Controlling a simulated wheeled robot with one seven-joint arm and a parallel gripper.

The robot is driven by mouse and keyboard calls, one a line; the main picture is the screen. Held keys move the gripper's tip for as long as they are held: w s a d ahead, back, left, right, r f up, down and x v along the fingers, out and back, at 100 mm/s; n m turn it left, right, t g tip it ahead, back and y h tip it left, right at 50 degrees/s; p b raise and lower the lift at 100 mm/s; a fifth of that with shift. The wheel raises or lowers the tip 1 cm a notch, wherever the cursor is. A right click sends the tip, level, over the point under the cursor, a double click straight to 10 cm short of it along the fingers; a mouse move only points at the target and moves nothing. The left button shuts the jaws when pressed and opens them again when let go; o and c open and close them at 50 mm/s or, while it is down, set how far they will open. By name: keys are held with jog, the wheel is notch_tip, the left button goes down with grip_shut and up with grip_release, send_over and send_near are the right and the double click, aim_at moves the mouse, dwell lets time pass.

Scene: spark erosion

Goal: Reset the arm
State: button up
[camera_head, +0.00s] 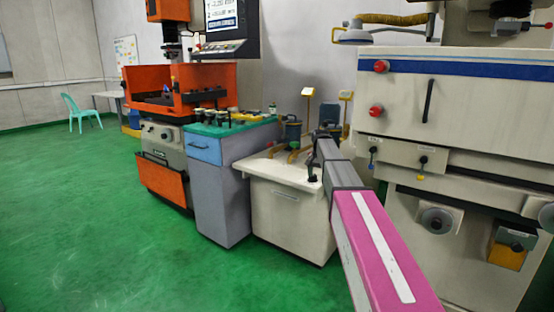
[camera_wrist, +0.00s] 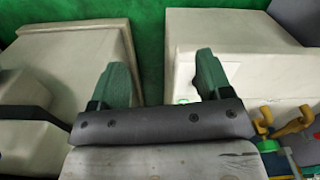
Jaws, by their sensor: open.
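My gripper shows in the wrist view (camera_wrist: 161,80), its two green fingers apart with nothing between them. Green floor and the gap between two pale cabinets lie beyond the fingers. In the head view my pink and grey arm reaches forward from the lower right toward the white cabinet (camera_head: 285,205). The gripper's fingers are not clear in the head view.
A cream machine with red knobs (camera_head: 450,110) stands close on the right of my arm. A grey cabinet with a green top (camera_head: 222,190) and an orange machine (camera_head: 165,90) stand left. Blue-grey devices (camera_head: 291,130) stand on the white cabinet. Green floor (camera_head: 90,220) is clear at left.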

jog(key=s+f+n, duration=0.1)
jog(key=s+f, duration=0.7)
jog(key=s, duration=0.3)
jog(key=s+f+n, duration=0.2)
jog(key=s+f, duration=0.6)
jog(key=s, duration=0.4)
jog(key=s+f+n, duration=0.2)
jog(key=s+f, duration=0.6)
jog(key=s, duration=0.4)
jog(key=shift+s+f, duration=0.2)
jog(key=shift+s, duration=0.05)
